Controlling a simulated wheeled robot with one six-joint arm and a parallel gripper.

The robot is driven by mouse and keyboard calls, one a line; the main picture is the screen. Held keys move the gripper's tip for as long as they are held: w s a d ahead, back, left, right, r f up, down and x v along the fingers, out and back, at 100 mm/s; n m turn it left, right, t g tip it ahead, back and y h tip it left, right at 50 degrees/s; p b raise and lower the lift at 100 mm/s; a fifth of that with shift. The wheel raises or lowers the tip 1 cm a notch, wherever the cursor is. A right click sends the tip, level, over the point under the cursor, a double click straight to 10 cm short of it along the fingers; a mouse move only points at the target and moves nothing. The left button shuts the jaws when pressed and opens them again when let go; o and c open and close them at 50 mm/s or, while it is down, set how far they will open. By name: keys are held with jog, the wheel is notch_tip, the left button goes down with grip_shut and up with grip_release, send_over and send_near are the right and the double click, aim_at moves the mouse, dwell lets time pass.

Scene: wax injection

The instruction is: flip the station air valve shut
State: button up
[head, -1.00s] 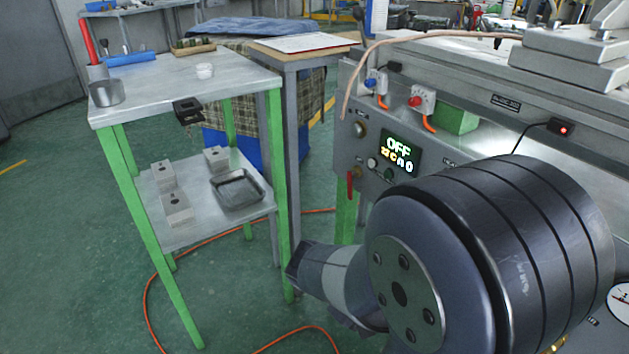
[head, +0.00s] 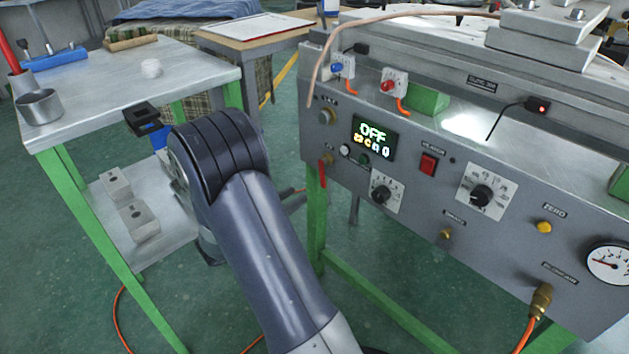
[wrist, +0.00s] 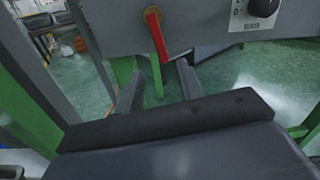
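The air valve's red lever (head: 322,174) hangs straight down from its brass fitting on the left end of the grey control panel. In the wrist view the red lever (wrist: 157,38) is at top centre, pointing down and slightly right. My gripper (wrist: 159,72) is open and empty, its two dark fingers apart. The lever's lower end shows between the fingertips in the picture; I cannot tell whether it is at their depth. In the head view my arm hides most of the gripper.
A green table leg (head: 316,225) stands below the lever. A steel-topped table (head: 90,95) with metal blocks on its shelf stands left.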

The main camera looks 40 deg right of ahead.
aim_at(322, 179)
jog(key=d, duration=0.3)
jog(key=d+b, duration=0.1)
jog(key=d, duration=0.2)
jog(key=d+b, duration=0.1)
jog(key=d, duration=0.2)
jog(key=shift+w+d, duration=0.1)
jog(key=shift+w, duration=0.3)
grip_shut()
